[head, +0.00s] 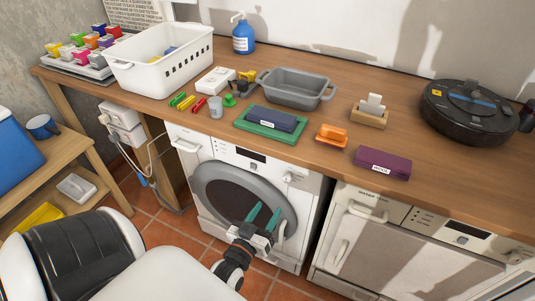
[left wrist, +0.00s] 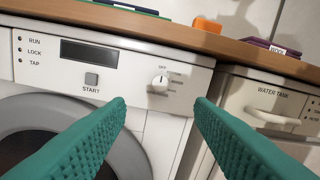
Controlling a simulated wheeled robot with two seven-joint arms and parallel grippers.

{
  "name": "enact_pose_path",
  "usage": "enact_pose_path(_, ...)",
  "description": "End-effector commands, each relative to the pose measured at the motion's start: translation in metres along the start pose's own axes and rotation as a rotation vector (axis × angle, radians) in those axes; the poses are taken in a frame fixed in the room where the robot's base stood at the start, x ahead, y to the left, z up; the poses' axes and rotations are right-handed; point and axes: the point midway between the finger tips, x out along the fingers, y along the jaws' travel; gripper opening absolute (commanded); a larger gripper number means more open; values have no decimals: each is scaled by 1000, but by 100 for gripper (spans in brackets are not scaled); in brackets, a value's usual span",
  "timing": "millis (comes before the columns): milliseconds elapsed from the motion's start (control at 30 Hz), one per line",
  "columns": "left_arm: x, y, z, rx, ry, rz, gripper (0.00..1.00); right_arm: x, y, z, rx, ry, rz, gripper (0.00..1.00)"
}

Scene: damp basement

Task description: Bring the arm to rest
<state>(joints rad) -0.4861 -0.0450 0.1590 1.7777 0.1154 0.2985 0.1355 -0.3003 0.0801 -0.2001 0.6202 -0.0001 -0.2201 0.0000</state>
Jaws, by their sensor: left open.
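My left gripper (head: 262,219) is open and empty in the head view, in front of the washing machine (head: 230,155) and below the worktop edge. Its two green fingers stand apart in front of the grey round door (head: 240,196). In the left wrist view the fingers (left wrist: 160,120) spread on both sides, with the machine's panel and white dial (left wrist: 160,82) behind the gap. Nothing is between them. My right gripper is in neither view.
The worktop (head: 310,155) holds a white basket (head: 158,75), a grey tub (head: 296,92), a dark blue box on a green mat (head: 262,132), an orange block (head: 331,135), a purple box (head: 382,162) and a black robot vacuum (head: 470,112). A second appliance (head: 385,250) stands right. Floor in front is tiled.

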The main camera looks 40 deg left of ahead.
Motion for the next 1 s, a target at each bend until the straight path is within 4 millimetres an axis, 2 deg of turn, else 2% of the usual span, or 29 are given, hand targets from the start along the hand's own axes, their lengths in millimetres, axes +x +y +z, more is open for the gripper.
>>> enact_pose_path(367, 0, 0, 0, 0, 1, 0, 48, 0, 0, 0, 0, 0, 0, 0)
enact_pose_path(433, 0, 0, -5, 1, 13, -1, 48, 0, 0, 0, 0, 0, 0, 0)
enact_pose_path(500, -2, -1, -21, 6, 53, -3, 48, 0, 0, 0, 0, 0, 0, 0)
enact_pose_path(567, -5, -2, -46, 15, 115, -8, 48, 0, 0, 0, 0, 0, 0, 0)
enact_pose_path(667, -20, -5, -107, 44, 275, -22, 48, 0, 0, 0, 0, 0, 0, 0)
enact_pose_path(700, -30, -5, -136, 58, 353, -29, 48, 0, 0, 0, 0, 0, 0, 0)
enact_pose_path(767, -49, -6, -179, 85, 474, -43, 48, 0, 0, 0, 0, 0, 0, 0)
enact_pose_path(800, -64, -5, -206, 107, 555, -53, 48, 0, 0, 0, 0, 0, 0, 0)
enact_pose_path(867, -90, -2, -244, 143, 676, -69, 48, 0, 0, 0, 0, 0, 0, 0)
enact_pose_path(900, -109, 0, -268, 167, 757, -79, 48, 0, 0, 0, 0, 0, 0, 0)
enact_pose_path(967, -141, 7, -301, 209, 880, -95, 48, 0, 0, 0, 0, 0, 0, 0)
enact_pose_path(1000, -164, 13, -320, 240, 961, -106, 48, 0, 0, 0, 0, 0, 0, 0)
